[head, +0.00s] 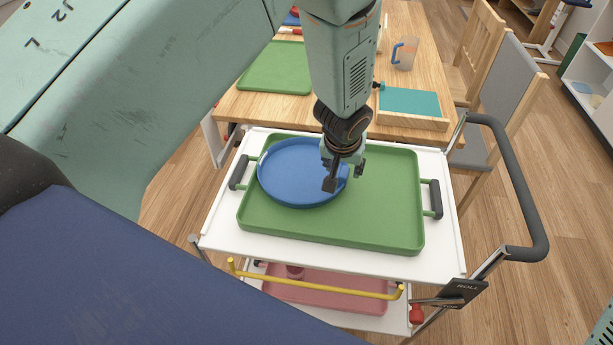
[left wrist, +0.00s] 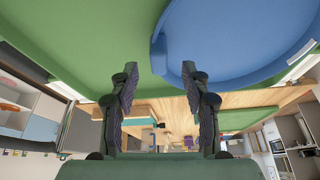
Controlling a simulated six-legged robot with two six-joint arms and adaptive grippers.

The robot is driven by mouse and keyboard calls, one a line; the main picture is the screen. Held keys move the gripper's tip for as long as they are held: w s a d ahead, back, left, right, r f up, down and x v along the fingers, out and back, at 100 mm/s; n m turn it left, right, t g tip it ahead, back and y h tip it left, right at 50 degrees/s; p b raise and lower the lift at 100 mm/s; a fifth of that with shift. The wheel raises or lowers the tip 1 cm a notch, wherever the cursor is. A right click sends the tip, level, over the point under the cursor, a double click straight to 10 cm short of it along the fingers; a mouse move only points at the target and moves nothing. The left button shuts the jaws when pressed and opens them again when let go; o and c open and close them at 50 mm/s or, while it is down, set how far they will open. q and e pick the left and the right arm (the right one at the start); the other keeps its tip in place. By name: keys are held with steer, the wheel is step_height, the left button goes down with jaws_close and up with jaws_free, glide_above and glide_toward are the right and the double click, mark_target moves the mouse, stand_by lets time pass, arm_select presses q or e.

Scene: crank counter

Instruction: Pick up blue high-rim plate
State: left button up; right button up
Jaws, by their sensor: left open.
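The blue high-rim plate (head: 292,172) lies on the left part of a green tray (head: 390,205) on a white cart. My left gripper (head: 345,178) points down at the plate's right rim, its fingers open and apart. In the left wrist view the plate (left wrist: 240,35) fills the upper right. There the left gripper (left wrist: 160,75) has one finger over the green tray side and the other over the plate, with the plate's rim edge between them. I cannot tell whether a finger touches the rim. My right gripper is out of view.
The tray has dark-gripped handles (head: 435,198) at its ends. The cart's grey push handle (head: 520,190) rises at the right. A wooden table behind holds another green tray (head: 275,68), a teal-bottomed box (head: 410,103) and a clear cup (head: 404,54). A pink tray (head: 330,290) is on the lower shelf.

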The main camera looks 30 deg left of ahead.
mark_target(345, 171)
arm_select(q)
steer(key=b+x, duration=0.3)
steer(key=shift+w+d+f, duration=0.1)
steer(key=shift+w+f, duration=0.05)
steer(key=shift+f, duration=0.1)
steer(key=shift+w+f+b, duration=0.25)
steer(key=shift+f+b, duration=0.2)
steer(key=shift+f, duration=0.1)
steer(key=shift+r, duration=0.1)
steer(key=shift+c, duration=0.2)
jaws_close()
